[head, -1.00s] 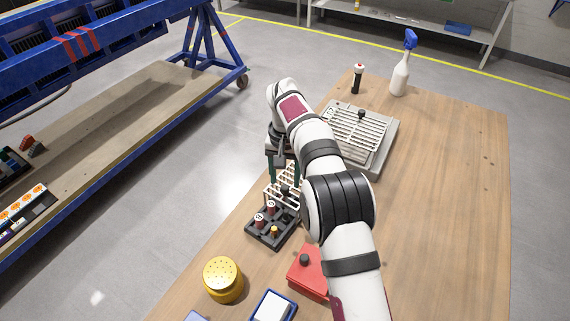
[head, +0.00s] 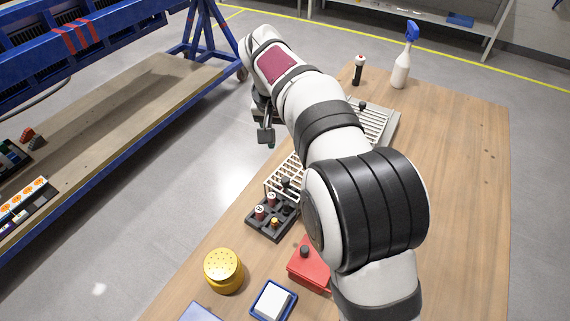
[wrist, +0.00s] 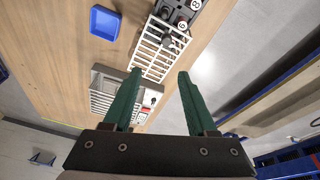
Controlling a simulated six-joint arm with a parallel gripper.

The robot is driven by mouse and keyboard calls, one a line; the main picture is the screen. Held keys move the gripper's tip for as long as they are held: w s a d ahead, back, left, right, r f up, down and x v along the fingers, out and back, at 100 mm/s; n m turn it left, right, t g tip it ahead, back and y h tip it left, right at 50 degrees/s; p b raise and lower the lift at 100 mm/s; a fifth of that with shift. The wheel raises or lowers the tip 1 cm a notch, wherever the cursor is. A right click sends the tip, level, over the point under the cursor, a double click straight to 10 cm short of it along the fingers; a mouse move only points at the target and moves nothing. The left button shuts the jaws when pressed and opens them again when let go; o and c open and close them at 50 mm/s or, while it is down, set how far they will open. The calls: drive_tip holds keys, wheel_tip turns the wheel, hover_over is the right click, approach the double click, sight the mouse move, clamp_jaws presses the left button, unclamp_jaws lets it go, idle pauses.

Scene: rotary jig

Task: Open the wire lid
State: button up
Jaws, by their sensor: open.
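The white wire lid (head: 282,178) is a slotted grid with a dark knob, at the far end of a black tray (head: 262,228) holding small vials. The lid looks raised at an angle, but I cannot tell exactly how far. In the wrist view the wire lid (wrist: 158,52) lies beyond my fingertips, with the black tray (wrist: 192,22) above it. My gripper (wrist: 160,77) is open, its two green fingers apart with nothing held between them. In the head view my arm hides most of the gripper and part of the lid.
A slotted metal box (head: 378,124) stands behind my arm. A red box (head: 309,266), a yellow perforated-top jar (head: 223,271) and a blue-rimmed tray (head: 257,305) are at the front. A spray bottle (head: 401,72) and a dark bottle (head: 358,72) stand at the back. The table's right side is clear.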

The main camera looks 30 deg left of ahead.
drive_tip(key=s+t+y, duration=0.1)
drive_tip(key=s, duration=0.3)
approach(286, 179)
drive_tip(key=x, duration=0.8)
drive_tip(key=shift+a+f, duration=0.1)
drive_tip(key=shift+f, duration=0.15)
clamp_jaws()
idle(0.7)
